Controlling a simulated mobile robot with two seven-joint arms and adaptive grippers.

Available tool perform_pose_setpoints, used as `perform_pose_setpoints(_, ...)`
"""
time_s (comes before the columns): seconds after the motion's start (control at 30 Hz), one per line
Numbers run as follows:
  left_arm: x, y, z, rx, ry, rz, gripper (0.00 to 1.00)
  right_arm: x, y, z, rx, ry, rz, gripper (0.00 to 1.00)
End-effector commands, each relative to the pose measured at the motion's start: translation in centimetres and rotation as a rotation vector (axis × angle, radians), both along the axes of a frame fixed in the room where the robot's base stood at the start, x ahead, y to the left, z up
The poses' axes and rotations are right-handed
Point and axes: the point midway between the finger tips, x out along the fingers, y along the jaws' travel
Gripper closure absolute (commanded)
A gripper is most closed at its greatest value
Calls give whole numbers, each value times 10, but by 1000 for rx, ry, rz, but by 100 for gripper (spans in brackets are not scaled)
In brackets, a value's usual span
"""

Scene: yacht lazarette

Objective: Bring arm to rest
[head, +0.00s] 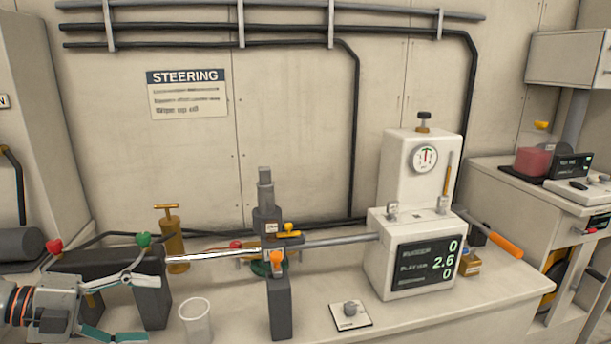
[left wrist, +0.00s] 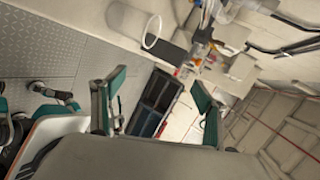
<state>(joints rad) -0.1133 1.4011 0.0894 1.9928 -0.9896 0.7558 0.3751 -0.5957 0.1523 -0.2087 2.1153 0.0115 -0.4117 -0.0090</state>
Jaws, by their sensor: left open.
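My left gripper (head: 148,307) is at the lower left of the head view, its two teal-padded fingers spread apart with nothing between them. It is in front of a dark grey block (head: 152,302) and left of a clear cup (head: 196,322) on the bench; I cannot tell whether it touches the block. In the left wrist view its fingers (left wrist: 155,108) are wide apart, and the cup (left wrist: 152,31) shows beyond them. Teal and dark parts at the left edge of that view may be my right gripper (left wrist: 38,108); its jaws are unclear.
A long metal rod (head: 335,242) runs across the bench into a white test machine (head: 376,262). A brass pump (head: 172,240), an orange-topped grey post (head: 280,305) and a small switch plate (head: 350,316) stand nearby. The bench front between cup and post is fairly clear.

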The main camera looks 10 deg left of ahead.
Motion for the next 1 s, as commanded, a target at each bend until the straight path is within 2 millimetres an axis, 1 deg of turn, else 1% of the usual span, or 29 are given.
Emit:
perform_pose_setpoints(0.03,-1,-4,-4,-96,-3,53,27,2,0,7,3,-7,-2,58)
perform_pose_setpoints(0.17,-2,-9,-28,-296,11,206,27,-1,1,11,11,-3,-7,58)
perform_pose_setpoints(0.27,-6,-10,-53,-430,43,344,27,-3,2,14,17,2,-10,58)
perform_pose_setpoints(0.37,-15,-11,-83,-547,96,494,27,-4,3,17,21,5,-13,58)
perform_pose_setpoints(0.47,-29,-15,-119,-643,171,649,27,-4,3,20,23,9,-14,58)
perform_pose_setpoints(0.5,-37,-19,-135,-676,206,711,27,-4,3,21,23,10,-14,58)
perform_pose_setpoints(0.57,-50,-26,-159,-721,268,804,27,-4,3,24,24,11,-15,58)
perform_pose_setpoints(0.6,-61,-32,-176,-746,314,866,27,-5,3,25,24,12,-16,58)
perform_pose_setpoints(0.67,-79,-44,-200,-780,389,954,27,-7,2,25,25,18,-17,58)
perform_pose_setpoints(0.7,-92,-54,-216,-799,442,1010,27,-8,2,26,25,22,-17,58)
perform_pose_setpoints(0.77,-112,-71,-238,-820,524,1086,27,-12,2,26,26,30,-18,58)
perform_pose_setpoints(0.8,-125,-83,-250,-833,577,1130,27,-14,2,25,28,35,-19,58)
perform_pose_setpoints(0.9,-154,-112,-274,-851,699,1216,27,-20,1,23,30,48,-21,58)
perform_pose_setpoints(1.0,-175,-135,-288,-858,785,1265,27,-23,1,21,30,54,-21,58)
